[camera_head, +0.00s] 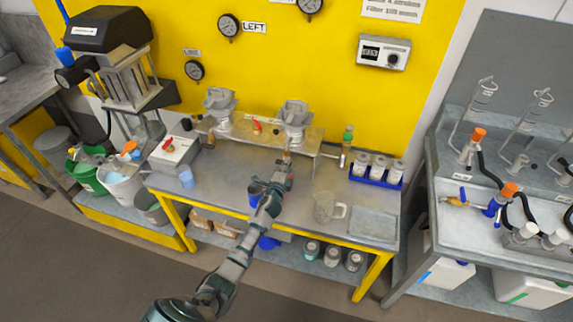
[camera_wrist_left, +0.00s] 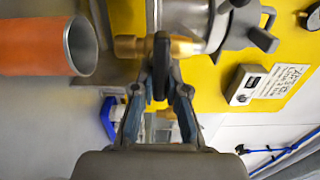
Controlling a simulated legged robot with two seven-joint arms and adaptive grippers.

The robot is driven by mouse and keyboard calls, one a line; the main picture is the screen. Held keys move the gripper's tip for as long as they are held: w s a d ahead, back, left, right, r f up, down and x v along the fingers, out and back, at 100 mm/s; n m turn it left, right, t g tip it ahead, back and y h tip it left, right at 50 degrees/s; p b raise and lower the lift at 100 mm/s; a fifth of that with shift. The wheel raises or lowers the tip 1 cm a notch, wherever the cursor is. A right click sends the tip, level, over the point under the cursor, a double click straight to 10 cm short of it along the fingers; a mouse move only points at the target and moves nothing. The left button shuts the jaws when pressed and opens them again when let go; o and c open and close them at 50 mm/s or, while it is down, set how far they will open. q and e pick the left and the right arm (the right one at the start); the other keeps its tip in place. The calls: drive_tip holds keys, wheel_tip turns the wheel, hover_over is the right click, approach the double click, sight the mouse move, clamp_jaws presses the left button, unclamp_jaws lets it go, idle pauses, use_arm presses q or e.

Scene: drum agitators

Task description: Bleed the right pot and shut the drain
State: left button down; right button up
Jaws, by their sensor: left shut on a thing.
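The right pot (camera_head: 295,117) stands on a raised metal shelf in front of the yellow wall, with the left pot (camera_head: 219,107) beside it. A red lever (camera_head: 257,127) sits between them. My left gripper (camera_head: 278,180) is in front of and below the right pot. In the left wrist view, my left gripper (camera_wrist_left: 160,82) is shut on a black handle (camera_wrist_left: 161,62) of a brass drain valve (camera_wrist_left: 184,46), next to a metal pot body (camera_wrist_left: 226,22). The fingers hide part of the handle; I cannot tell the valve's setting. My right gripper is not in view.
A clear jug (camera_head: 324,206) stands on the bench (camera_head: 230,180) right of my gripper. A blue rack (camera_head: 376,178) of white-capped jars and a green-topped bottle (camera_head: 347,142) are at the right. An orange cylinder (camera_wrist_left: 40,46) is close in the left wrist view.

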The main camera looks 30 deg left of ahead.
use_arm(q)
drive_tip(key=shift+d+f, duration=0.15)
drive_tip(key=shift+f, duration=0.25)
drive_tip(key=c, duration=1.2)
unclamp_jaws()
drive_tip(key=shift+r, duration=0.1)
drive_tip(key=v, duration=1.1)
drive_tip(key=shift+s, duration=0.4)
